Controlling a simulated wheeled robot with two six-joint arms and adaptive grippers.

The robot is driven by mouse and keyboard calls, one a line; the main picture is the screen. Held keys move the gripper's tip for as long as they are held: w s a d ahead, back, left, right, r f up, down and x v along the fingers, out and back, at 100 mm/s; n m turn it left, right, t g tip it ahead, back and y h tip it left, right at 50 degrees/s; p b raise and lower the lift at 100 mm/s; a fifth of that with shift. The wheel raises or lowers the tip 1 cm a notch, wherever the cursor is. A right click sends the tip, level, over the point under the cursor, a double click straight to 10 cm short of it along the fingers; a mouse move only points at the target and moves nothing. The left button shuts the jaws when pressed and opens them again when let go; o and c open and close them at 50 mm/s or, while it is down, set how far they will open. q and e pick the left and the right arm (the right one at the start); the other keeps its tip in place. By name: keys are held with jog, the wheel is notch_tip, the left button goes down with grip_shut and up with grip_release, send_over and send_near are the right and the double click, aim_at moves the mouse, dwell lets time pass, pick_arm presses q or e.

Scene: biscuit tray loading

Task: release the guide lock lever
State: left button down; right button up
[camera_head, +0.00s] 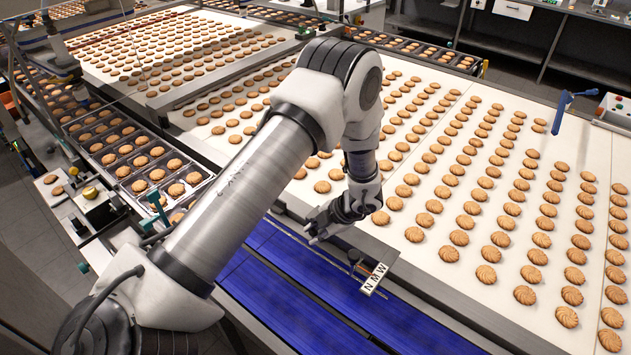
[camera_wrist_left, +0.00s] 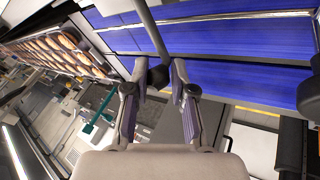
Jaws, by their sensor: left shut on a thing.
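My left gripper (camera_head: 316,232) is over the far edge of the blue belts in the head view, beside a small plate marked N M W (camera_head: 375,279). In the left wrist view, the left gripper (camera_wrist_left: 159,80) has its two finger pads on either side of a dark round knob (camera_wrist_left: 158,77) on a grey rod (camera_wrist_left: 148,30), and is shut on it. I take this knob and rod to be the guide lock lever. In the head view the gripper hides the held knob. My right gripper is not in view.
Blue belts (camera_head: 300,300) run below the gripper. A wide white belt (camera_head: 490,285) with rows of biscuits lies behind. Trays of biscuits (camera_head: 125,150) stand at the left, near a teal handle (camera_head: 157,207).

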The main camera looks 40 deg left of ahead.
pick_arm(q)
jog(key=shift+s+f, duration=0.3)
jog(key=shift+s, duration=0.05)
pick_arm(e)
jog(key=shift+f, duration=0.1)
pick_arm(q)
jog(key=c, duration=1)
grip_release()
jog(key=shift+o, duration=0.2)
jog(key=shift+w+a, duration=0.1)
jog(key=shift+w, duration=0.05)
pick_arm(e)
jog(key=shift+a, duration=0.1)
pick_arm(q)
jog(key=v, duration=1.2)
jog(key=shift+w+a, duration=0.1)
